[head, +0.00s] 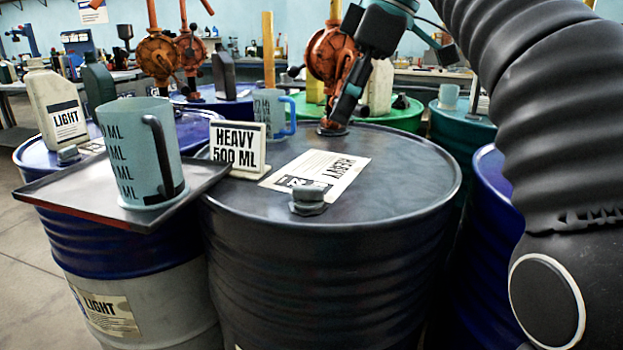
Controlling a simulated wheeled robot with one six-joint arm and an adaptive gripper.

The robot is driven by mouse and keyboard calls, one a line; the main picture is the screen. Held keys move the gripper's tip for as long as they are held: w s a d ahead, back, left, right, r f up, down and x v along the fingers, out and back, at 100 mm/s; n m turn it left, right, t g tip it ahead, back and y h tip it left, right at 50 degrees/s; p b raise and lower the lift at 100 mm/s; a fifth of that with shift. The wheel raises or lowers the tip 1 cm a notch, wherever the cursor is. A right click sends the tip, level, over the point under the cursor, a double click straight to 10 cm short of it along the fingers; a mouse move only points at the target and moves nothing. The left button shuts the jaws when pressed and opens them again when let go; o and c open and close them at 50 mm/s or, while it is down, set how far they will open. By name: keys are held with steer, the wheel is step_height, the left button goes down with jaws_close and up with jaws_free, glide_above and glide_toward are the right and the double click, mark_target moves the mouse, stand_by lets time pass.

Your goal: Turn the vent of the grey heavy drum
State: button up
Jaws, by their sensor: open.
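The grey heavy drum (335,250) stands upright in the middle of the head view, with a dark, dusty lid. Its vent (308,200) is a small dark knobbed cap near the front rim, beside a label sheet (318,175) lying on the lid. My gripper (352,92) is open at the upper middle, in front of an orange pump (328,62) at the back of the lid. It is well apart from the vent, and its fingers are partly hard to make out against the pump. No object shows between the fingers.
A sign "HEAVY 500 ML" (237,147) and a blue-handled jug (272,110) stand at the drum's left. A tray (75,193) holds a large measuring jug (140,150). Blue and green drums stand around. My thick arm fills the right. The lid between vent and pump is mostly clear.

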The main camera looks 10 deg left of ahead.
mark_target(308, 186)
steer(key=b+x, duration=0.2)
steer(key=x, duration=1.1)
steer(key=shift+f, duration=0.25)
jaws_close()
